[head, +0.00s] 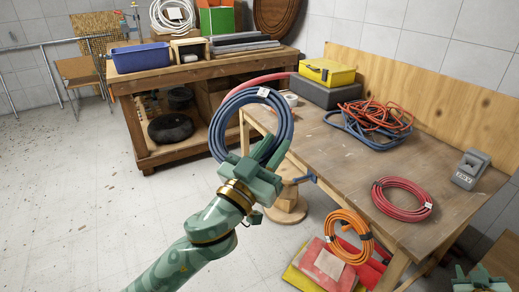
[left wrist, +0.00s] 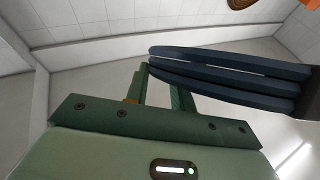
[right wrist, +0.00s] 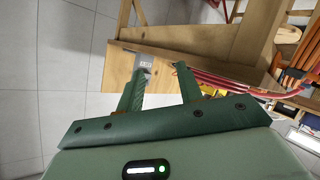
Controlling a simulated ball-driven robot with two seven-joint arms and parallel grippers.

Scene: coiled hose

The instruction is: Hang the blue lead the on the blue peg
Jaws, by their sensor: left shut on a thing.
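The blue lead (head: 217,125) is a coiled ring with a white tag, held upright in the air left of the wooden table. My left gripper (head: 254,163) is shut on its lower part. In the left wrist view the blue strands (left wrist: 225,72) stretch right from the fingers (left wrist: 160,92). The blue peg (head: 299,180) sticks out at the table's left front edge, right of and slightly below the gripper; nothing hangs on it. My right gripper (right wrist: 158,90) is open and empty; in the head view only part of it shows at the bottom right corner.
The wooden table (head: 330,155) bears a red coil (head: 401,197), an orange cable (head: 385,115), a yellow case (head: 327,72) and a grey device (head: 470,169). An orange coil (head: 347,237) hangs at its front edge. A workbench (head: 133,133) stands behind. The left floor is free.

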